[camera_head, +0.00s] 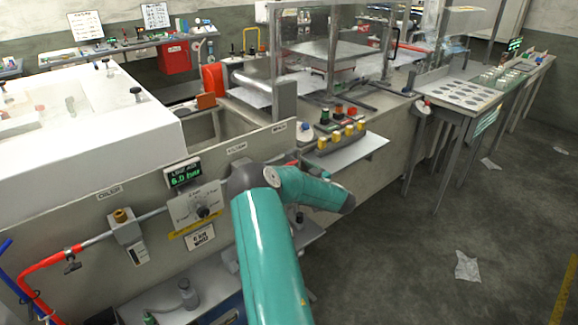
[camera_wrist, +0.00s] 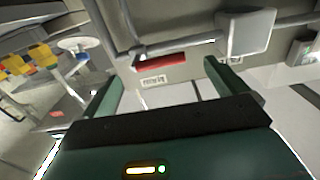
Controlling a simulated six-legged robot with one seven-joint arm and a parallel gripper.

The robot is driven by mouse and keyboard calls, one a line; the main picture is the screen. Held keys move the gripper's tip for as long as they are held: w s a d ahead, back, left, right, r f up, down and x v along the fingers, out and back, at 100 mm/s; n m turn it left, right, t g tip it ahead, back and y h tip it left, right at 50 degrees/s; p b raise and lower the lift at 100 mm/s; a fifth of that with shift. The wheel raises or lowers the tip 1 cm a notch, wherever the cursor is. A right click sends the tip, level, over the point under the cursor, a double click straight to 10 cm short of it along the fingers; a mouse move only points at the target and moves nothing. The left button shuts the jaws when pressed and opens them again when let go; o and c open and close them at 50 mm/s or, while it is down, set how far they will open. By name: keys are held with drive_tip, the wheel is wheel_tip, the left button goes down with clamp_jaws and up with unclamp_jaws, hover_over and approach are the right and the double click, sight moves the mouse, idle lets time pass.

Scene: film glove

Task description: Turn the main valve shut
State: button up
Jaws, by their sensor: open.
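A red lever handle (camera_wrist: 160,62), which looks like the main valve, sits on a grey pipe along the panel in the wrist view. It lies roughly along the pipe, with a small white label (camera_wrist: 154,81) close by. My gripper (camera_wrist: 164,72) is open, its two green fingers spread to either side of the handle in the picture. The handle appears beyond the fingertips, and nothing is between the fingers. In the head view my teal arm hides my gripper and most of that part of the panel.
A pressure display (camera_head: 183,173) reading 6.0 bar and a dial plate (camera_head: 196,207) are on the panel left of my arm. A red hose (camera_head: 40,280) runs at far left. A button box (camera_head: 340,137) stands on a shelf beyond. The floor at right is mostly clear.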

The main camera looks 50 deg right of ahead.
drive_tip(key=x, duration=0.5)
drive_tip(key=shift+w, duration=0.2)
drive_tip(key=c, duration=1.3)
